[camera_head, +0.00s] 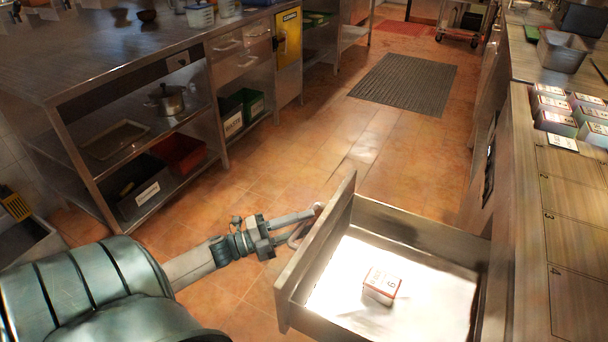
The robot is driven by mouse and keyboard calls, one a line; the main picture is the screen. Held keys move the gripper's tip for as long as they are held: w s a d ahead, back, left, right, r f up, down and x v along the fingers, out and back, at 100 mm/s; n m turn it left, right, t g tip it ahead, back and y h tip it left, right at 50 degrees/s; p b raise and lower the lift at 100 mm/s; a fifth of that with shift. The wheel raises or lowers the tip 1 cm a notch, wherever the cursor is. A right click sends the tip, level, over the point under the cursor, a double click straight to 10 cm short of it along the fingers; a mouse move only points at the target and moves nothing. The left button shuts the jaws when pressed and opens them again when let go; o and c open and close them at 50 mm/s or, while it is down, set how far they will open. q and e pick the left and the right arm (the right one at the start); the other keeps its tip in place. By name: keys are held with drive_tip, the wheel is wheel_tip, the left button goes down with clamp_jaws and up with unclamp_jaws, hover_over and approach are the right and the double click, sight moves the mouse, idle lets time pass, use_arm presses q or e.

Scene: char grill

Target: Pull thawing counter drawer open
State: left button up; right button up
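The thawing counter drawer (345,203) stands pulled out from the counter on the right, its inside lit brightly. A small white and red box (382,285) lies in it on the pale bottom. My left gripper (303,226) reaches in from the left to the outer side of the drawer front, at its handle (297,236). The fingers are close around the handle, but the small view does not show clearly whether they are shut on it. My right gripper is not in view.
The counter top (560,215) on the right carries several small boxes and a metal pan (562,50). A steel worktable (110,60) with shelves stands on the left. Tiled floor lies free between them, with a dark mat (405,84) farther back.

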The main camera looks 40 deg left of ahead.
use_arm(q)
drive_tip(key=shift+s, duration=0.1)
